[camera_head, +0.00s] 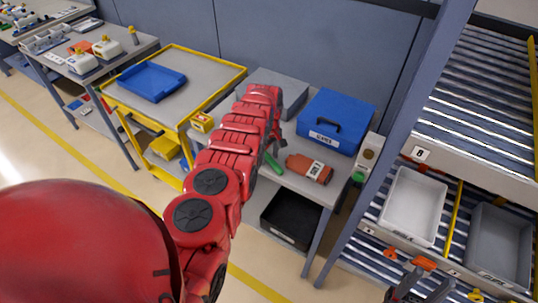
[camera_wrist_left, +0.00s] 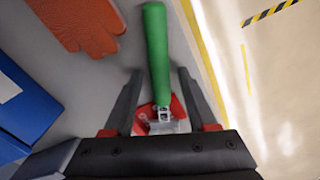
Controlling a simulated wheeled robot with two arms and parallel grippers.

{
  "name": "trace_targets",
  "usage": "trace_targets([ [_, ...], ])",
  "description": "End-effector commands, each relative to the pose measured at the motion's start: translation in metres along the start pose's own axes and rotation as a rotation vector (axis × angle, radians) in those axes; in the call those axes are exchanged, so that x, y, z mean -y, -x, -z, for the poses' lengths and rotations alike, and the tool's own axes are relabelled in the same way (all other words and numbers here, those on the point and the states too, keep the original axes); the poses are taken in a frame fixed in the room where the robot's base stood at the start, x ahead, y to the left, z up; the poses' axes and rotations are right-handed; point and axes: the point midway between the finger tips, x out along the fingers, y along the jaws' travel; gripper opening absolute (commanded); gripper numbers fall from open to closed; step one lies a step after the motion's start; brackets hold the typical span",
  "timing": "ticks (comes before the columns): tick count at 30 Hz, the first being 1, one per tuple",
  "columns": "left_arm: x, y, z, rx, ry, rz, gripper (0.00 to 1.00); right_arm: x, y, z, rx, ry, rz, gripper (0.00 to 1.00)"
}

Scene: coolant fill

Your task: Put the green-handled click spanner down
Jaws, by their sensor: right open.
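The green-handled click spanner (camera_wrist_left: 156,50) shows its thick green handle in the left wrist view, with a metal and red part nearer the palm. In the head view part of its handle (camera_head: 273,164) shows over the grey table, beside my red arm. My left gripper (camera_wrist_left: 159,75) has its dark fingers on either side of the spanner, with gaps visible on both sides. In the head view my own arm hides this gripper. I cannot tell whether the spanner touches the tabletop. My right gripper (camera_head: 420,285) is open at the bottom right, partly cut off.
An orange-red item (camera_head: 309,169) and a blue case (camera_head: 337,121) lie on the grey table. A black bin (camera_head: 291,218) stands below. A yellow cart (camera_head: 178,82) with a blue tray (camera_head: 152,82) is to the left. A roller rack with a white bin (camera_head: 413,205) is to the right.

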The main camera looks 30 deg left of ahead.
Motion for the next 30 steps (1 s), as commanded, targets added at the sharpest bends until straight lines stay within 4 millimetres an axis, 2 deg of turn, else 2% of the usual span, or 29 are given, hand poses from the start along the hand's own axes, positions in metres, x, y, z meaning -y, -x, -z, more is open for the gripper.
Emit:
trace_targets([
  [8,0.000,0.001,0.000,-0.001,0.000,0.000,0.57,0.000,0.000,0.000,0.000,0.000,0.000,0.50],
  [14,-0.001,0.012,0.001,-0.001,0.000,0.003,0.57,0.000,0.005,-0.001,0.000,0.000,0.000,0.50],
  [20,-0.001,0.035,0.000,0.000,0.000,-0.003,0.57,0.001,0.014,-0.002,0.000,0.000,0.000,0.50],
  [30,-0.001,0.091,0.000,-0.002,-0.001,-0.003,0.57,0.002,0.035,-0.006,0.000,0.000,0.000,0.50],
])
